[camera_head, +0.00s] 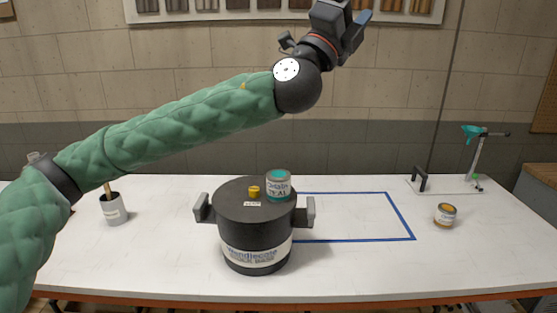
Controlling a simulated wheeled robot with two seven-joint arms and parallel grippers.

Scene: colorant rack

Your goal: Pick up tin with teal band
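The tin with the teal band (278,187) stands upright on the lid of a large black pot (248,232), at the lid's right side. The tin is pale with a teal top and lettering. My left arm reaches across from the left. Its gripper (350,25) is raised high against the wall, above and to the right of the tin and well apart from it. The finger gap does not show clearly at the top edge. My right gripper is not in view.
A small yellow knob (254,191) sits beside the tin on the lid. The pot has side handles. A grey cup (113,210) stands left; a tin with a brown-orange band (445,215) and a stand with a teal funnel (472,132) are right. The blue-taped area (402,217) looks clear.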

